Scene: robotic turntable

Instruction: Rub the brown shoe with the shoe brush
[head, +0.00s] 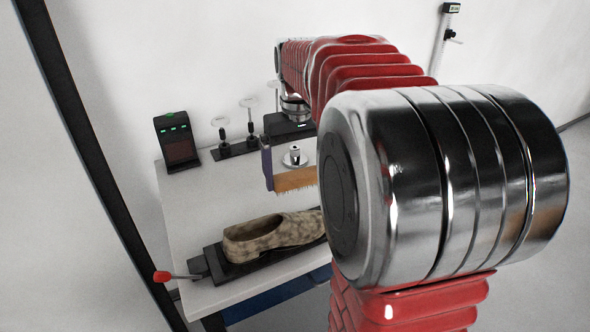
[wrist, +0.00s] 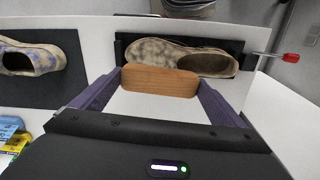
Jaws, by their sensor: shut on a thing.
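The brown shoe (head: 275,234), mottled beige-brown, lies on a black holder near the table's front edge. In the wrist view the shoe (wrist: 150,52) is at the upper middle. My gripper (wrist: 160,83) is shut on the shoe brush (wrist: 160,82), a wooden block between its two purple fingers. In the head view the brush (head: 295,179) has its bristles pointing down. It hangs above and behind the shoe, with a gap visible between bristles and shoe. In the wrist view the brush overlaps the shoe's near edge. My arm hides the shoe's right end in the head view.
A red-knobbed lever (head: 163,276) sticks out from the holder. A dark device with green lights (head: 177,142) and small stands (head: 222,132) are at the table's back. A second, bluish mottled shoe (wrist: 35,57) lies on a dark mat at left in the wrist view.

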